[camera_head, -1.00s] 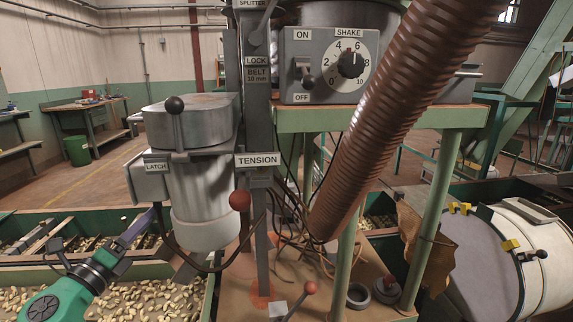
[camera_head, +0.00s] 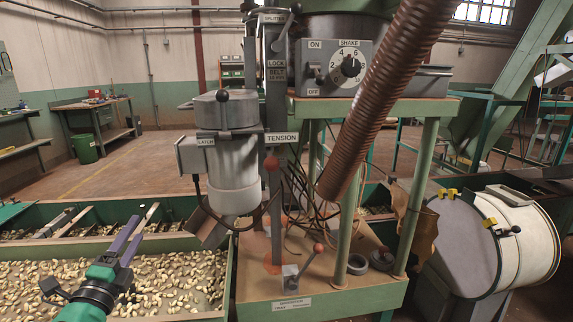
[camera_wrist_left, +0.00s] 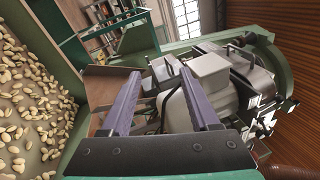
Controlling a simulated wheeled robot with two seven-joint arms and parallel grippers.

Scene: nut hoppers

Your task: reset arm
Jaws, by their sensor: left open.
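My left gripper (camera_head: 139,226) is open and empty, its two purple fingers apart above the near hopper. In the left wrist view the same gripper (camera_wrist_left: 158,74) has a clear gap between its fingers, with the grey machine behind. A green-walled hopper (camera_head: 232,272) lies under it, its floor strewn with many pale nuts (camera_head: 165,275). The grey latch canister (camera_head: 230,160) stands to the right of the fingers, apart from them. The right gripper is not in view.
A machine stand (camera_head: 330,297) carries levers, the shake dial box (camera_head: 333,68) and a brown ribbed hose (camera_head: 385,90). A pale drum (camera_head: 520,245) lies at the right. A workbench (camera_head: 95,104) and green bin (camera_head: 84,149) stand far left. Open floor lies behind the hoppers.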

